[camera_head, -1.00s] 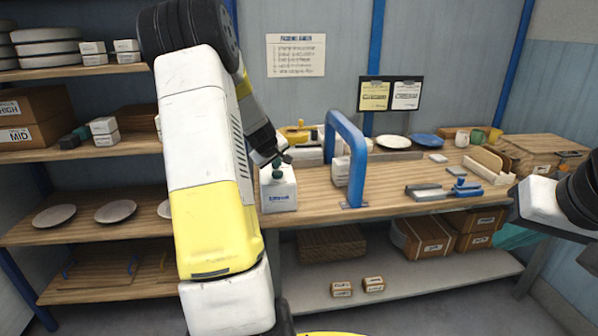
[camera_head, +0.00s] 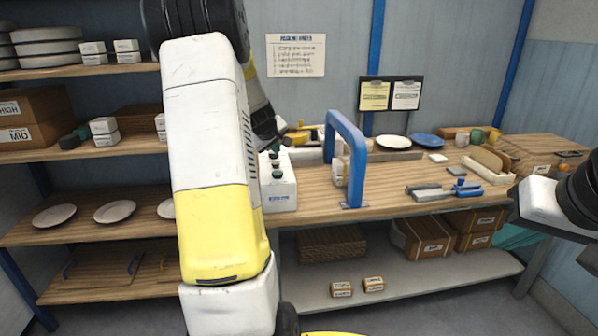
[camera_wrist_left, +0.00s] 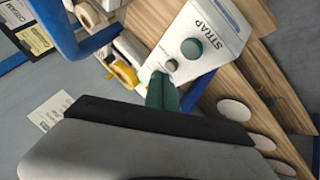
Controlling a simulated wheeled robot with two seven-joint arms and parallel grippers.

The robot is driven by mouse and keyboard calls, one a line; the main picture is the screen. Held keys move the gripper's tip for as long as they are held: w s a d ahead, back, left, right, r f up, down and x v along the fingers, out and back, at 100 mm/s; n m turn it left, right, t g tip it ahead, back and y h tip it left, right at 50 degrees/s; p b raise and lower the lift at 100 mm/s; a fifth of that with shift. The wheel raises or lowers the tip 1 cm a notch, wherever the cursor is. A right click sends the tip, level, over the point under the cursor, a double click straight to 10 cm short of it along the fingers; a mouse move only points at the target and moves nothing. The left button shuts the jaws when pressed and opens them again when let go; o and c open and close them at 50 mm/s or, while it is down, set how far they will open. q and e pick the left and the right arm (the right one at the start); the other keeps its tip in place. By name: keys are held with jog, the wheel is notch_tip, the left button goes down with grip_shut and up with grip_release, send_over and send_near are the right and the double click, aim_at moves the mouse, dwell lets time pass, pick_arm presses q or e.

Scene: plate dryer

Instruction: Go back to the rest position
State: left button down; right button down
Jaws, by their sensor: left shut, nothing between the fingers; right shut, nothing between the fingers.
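My left arm comes in at the left of the head view, and its gripper (camera_head: 284,136) is partly hidden behind the arm. In the left wrist view the green fingers of this gripper (camera_wrist_left: 163,92) are together with nothing between them. The gripper is above a white box (camera_head: 280,192) with dark green buttons on top, apart from it. The box, marked STRAP, also shows in the left wrist view (camera_wrist_left: 222,35). My right arm is at the right edge of the head view; its gripper is outside the frame.
A blue arch frame (camera_head: 357,170) stands on the wooden workbench (camera_head: 400,180) beside the box. A white plate (camera_head: 393,142), a blue plate (camera_head: 427,141) and cups are further back. Shelves with plates and boxes (camera_head: 30,135) are at the left. Cartons lie under the bench.

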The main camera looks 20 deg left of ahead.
dwell(0.7)
pick_arm(q)
jog(key=s+d+r+m+h, duration=0.1)
jog(key=s+d+r+m, duration=0.15)
jog(key=s+d, duration=0.3)
jog(key=s+d+r+m+h, duration=0.1)
jog(key=s+d+r+m, duration=0.1)
jog(key=s+d+r, duration=0.35)
jog(key=s+d+r+m+h, duration=0.1)
jog(key=s+d+r+m, duration=0.15)
jog(key=d, duration=0.55)
jog(key=s+d+f+m+g, duration=0.1)
jog(key=s+d, duration=0.3)
jog(key=s, duration=0.6)
jog(key=s+d+f+m+g+h, duration=0.1)
jog(key=s+d+m, duration=0.3)
jog(key=s, duration=0.7)
jog(key=shift+d+f+g, duration=0.2)
jog(key=shift+f+g, duration=0.1)
jog(key=shift+g, duration=0.1)
